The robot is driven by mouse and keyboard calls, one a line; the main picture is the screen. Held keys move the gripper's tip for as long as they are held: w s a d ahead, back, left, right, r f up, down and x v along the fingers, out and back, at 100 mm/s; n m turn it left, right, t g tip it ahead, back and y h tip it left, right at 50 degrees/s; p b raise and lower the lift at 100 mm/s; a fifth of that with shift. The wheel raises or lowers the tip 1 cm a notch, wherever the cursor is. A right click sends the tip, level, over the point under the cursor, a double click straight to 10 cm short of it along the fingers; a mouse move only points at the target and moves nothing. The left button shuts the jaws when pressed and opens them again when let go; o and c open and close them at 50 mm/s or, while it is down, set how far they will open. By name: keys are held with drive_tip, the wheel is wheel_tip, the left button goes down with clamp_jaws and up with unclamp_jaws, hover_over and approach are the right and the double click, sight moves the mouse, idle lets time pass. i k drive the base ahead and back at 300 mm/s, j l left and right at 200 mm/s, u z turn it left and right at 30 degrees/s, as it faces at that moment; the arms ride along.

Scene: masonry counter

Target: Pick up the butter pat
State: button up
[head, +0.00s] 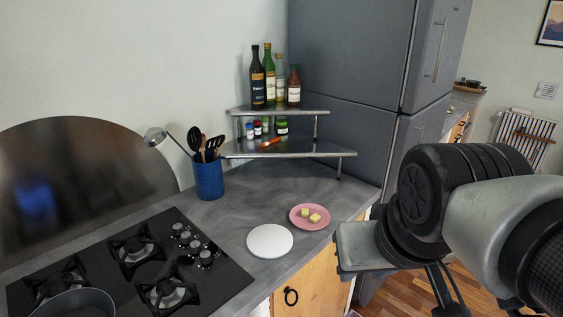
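Two small pale-yellow butter pats lie on a pink plate (297,221) near the counter's front right edge. One butter pat (304,211) is at the back left, and the other butter pat (315,218) is just in front and to its right. My gripper (342,258) shows at the right, in the picture to the right of and lower than the plate, apart from the butter. Its fingers are seen edge-on and mostly hidden, so their opening is unclear.
A white round plate (270,241) lies left of the pink plate. A gas hob (215,277) with a pan (75,304) is further left. A blue utensil pot (209,180) and a two-tier shelf (300,151) with bottles and jars stand behind. A grey fridge (345,110) is beside them.

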sight(315, 217)
drive_tip(key=i+l+u, duration=0.1)
drive_tip(key=u, duration=0.25)
drive_tip(key=i+l+u, duration=0.1)
drive_tip(key=u, duration=0.25)
drive_tip(key=i+l+u, duration=0.1)
drive_tip(key=l+u, duration=0.25)
drive_tip(key=i+l+u, duration=0.2)
drive_tip(key=l, duration=0.35)
drive_tip(key=l+u, duration=0.15)
drive_tip(key=l, duration=0.85)
drive_tip(key=i+l, duration=0.15)
drive_tip(key=l, duration=0.35)
